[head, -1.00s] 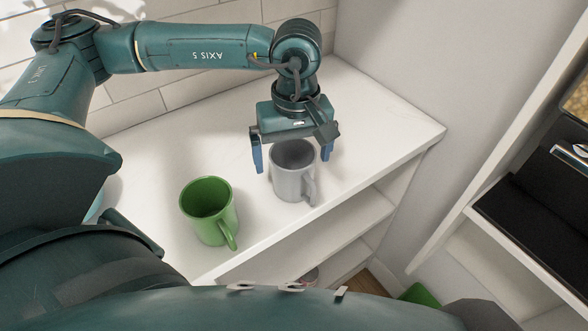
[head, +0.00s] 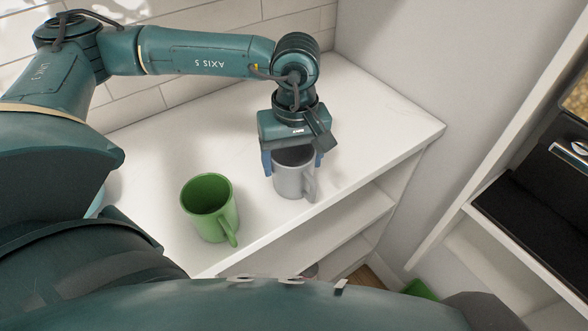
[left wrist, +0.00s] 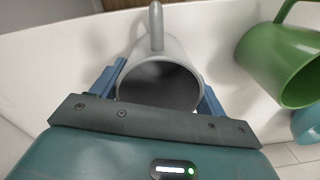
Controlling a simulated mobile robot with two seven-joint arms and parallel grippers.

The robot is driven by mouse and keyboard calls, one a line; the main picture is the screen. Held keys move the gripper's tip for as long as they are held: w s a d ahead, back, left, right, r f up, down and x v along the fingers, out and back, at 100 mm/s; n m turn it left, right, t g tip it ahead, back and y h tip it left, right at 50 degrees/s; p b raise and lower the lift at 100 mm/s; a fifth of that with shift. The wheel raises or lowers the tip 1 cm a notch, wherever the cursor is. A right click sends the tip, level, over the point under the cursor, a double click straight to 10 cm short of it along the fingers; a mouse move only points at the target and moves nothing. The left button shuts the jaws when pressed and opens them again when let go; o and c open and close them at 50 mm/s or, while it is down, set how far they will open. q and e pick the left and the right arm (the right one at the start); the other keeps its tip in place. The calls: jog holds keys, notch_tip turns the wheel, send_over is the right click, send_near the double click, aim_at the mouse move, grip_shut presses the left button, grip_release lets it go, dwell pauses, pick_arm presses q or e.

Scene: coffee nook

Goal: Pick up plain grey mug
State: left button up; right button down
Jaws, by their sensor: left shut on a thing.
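The plain grey mug (head: 289,181) stands upright on the white shelf top, near its front edge, with its handle toward the front right. My left gripper (head: 292,164) comes down over it from above, with one blue finger on each side of the mug, and is shut on it. In the left wrist view the mug (left wrist: 160,55) sits between the two fingers (left wrist: 157,95), its dark inside facing the camera and its handle pointing away. My right gripper is not in view.
A green mug (head: 211,210) stands left of the grey mug, with a gap between them; it also shows in the left wrist view (left wrist: 280,62). The white shelf top (head: 378,122) is clear to the right. A wall stands behind, and a black surface (head: 530,215) lies at far right.

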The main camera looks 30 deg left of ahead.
pick_arm(q)
jog(key=shift+c, duration=1.2)
